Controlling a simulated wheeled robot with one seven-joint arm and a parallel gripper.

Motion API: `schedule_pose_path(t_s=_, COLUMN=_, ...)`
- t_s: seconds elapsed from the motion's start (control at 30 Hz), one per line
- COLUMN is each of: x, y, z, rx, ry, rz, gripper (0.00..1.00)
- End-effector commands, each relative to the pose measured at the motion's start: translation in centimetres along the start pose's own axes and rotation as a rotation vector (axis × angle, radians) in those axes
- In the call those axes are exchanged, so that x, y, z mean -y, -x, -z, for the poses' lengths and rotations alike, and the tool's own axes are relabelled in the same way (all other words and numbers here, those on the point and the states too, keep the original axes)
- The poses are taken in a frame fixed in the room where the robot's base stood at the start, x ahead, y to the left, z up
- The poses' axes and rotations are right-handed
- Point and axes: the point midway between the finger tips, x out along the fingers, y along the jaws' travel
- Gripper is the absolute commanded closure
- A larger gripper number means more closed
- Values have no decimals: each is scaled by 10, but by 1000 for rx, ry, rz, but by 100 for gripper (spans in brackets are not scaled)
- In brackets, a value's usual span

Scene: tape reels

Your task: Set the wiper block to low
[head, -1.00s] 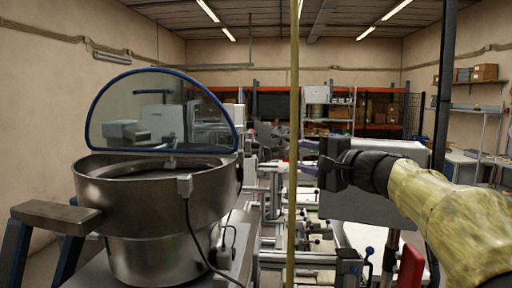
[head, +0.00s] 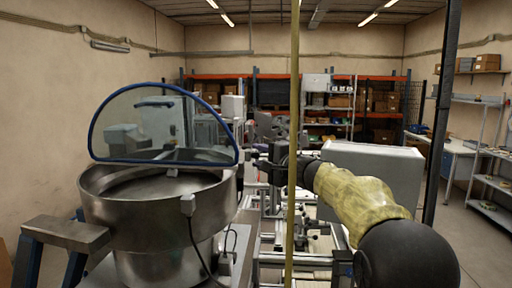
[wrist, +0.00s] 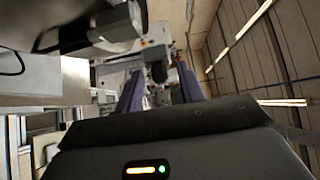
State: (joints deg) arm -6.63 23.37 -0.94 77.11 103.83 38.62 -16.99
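I cannot surely pick out the wiper block or its setting in either view. A steel bowl (head: 150,212) with a raised clear, blue-edged lid (head: 160,122) stands at left in the head view. A small grey fitting (head: 188,205) with a cable sits on its outer side. My gripper (head: 255,154) is in the middle of the head view, right of the bowl and apart from it; its fingers are small there. In the wrist view my gripper (wrist: 160,73) shows two purple fingers spread apart with nothing held between them.
A thin upright pole (head: 293,215) crosses the head view in front of my arm. A large grey box (head: 385,170) stands behind the arm. Machine frames fill the middle, with orange-beamed shelving (head: 375,110) behind. Open floor (head: 485,245) lies at right.

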Motion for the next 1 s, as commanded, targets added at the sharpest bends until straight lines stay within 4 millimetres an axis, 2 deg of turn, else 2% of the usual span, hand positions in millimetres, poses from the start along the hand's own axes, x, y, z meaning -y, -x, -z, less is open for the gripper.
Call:
schedule_pose_path(t_s=0.17, x=1, y=-17, z=0, rx=0, ry=-1, rz=-1, gripper=62)
schedule_pose_path(t_s=0.47, x=0, y=-19, z=0, rx=-1, ry=0, rz=0, gripper=62)
schedule_pose_path(t_s=0.67, x=0, y=-19, z=0, rx=-1, ry=0, rz=0, gripper=99)
schedule_pose_path(t_s=0.87, x=-2, y=-19, z=0, rx=0, ry=0, rz=-1, gripper=100)
schedule_pose_path(t_s=1.0, x=-11, y=-19, z=0, rx=0, ry=0, rz=-1, gripper=100)
